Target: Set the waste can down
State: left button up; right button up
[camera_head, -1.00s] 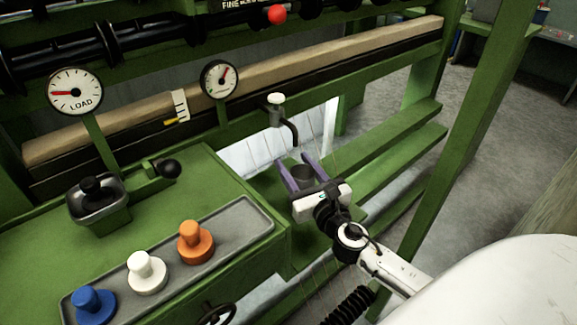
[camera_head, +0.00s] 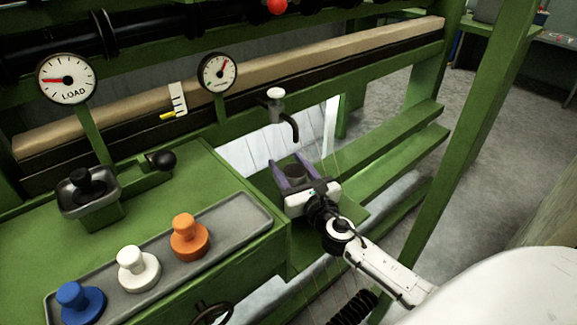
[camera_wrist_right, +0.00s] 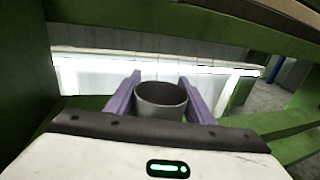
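The waste can (camera_head: 294,171) is a small dark grey open-topped cup. It stands upright between the purple fingers of my right gripper (camera_head: 294,172), below and near the curved tap (camera_head: 283,112). In the right wrist view the can (camera_wrist_right: 160,99) sits with a finger close against each side, so my right gripper (camera_wrist_right: 160,98) looks shut on it. The can's inside looks dark and empty. Its base is hidden by the gripper, so I cannot tell whether it touches the green ledge below. My left gripper is not in view.
A green machine top at left carries a grey tray (camera_head: 240,222) with blue (camera_head: 80,303), white (camera_head: 138,268) and orange (camera_head: 189,237) knobbed pieces. Two dials stand behind. Green rails (camera_head: 385,150) run right of the gripper, and a green post (camera_head: 480,140) stands further right.

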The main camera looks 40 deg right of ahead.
aim_at(300, 181)
jog(key=o, duration=0.3)
jog(key=shift+r, duration=0.15)
jog(key=v, duration=1.2)
jog(key=shift+d, duration=0.1)
